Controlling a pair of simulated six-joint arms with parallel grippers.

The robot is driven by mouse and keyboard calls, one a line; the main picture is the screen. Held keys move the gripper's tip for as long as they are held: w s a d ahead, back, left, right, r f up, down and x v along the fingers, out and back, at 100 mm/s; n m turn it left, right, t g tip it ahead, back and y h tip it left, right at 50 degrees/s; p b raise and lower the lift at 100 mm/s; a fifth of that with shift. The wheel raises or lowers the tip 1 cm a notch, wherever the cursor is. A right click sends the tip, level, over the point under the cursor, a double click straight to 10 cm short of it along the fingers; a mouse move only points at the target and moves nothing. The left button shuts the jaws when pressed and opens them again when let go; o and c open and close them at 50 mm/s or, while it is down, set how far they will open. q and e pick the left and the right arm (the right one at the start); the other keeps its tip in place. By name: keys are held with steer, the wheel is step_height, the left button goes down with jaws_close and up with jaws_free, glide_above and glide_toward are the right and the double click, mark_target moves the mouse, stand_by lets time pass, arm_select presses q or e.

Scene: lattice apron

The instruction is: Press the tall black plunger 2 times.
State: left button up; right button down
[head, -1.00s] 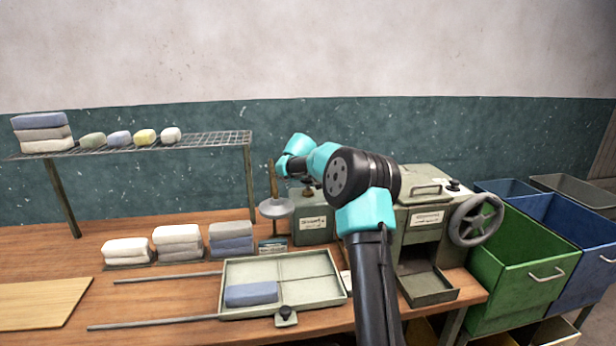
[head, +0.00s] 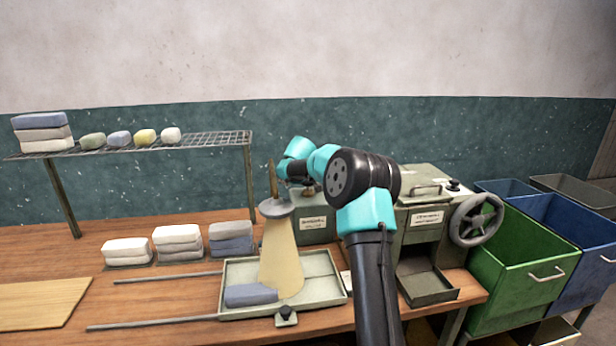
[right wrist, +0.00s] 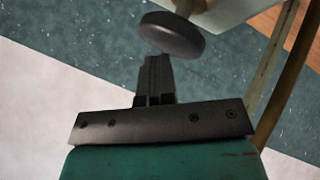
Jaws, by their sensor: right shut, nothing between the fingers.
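The plunger's round black head (right wrist: 172,35) shows on a pale metal stem in the right wrist view. My right gripper (right wrist: 156,62) is shut and empty, its fingertips right at the edge of that head in the picture. I cannot tell whether they touch. In the head view my right arm reaches over the grey-green labelled box (head: 313,222), and the arm hides most of the plunger and fingertips. A grey disc-shaped head (head: 276,208) stands left of that box, with a pale yellow cone (head: 281,262) spreading from it down to the tray. My left gripper is not in view.
The shallow tray (head: 322,284) holds a folded blue cloth (head: 251,295). Folded cloth stacks (head: 178,240) stand behind it. A wire shelf (head: 205,142) is at the left. A machine with a handwheel (head: 476,220) and a green bin (head: 520,262) stand right of my arm.

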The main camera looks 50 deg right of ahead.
steer(key=shift+f, duration=0.55)
stand_by(0.4)
steer(key=shift+r, duration=2.15)
steer(key=shift+r, duration=2.5)
step_height(320, 180, up, 4)
steer(key=shift+f, duration=0.1)
stand_by(0.4)
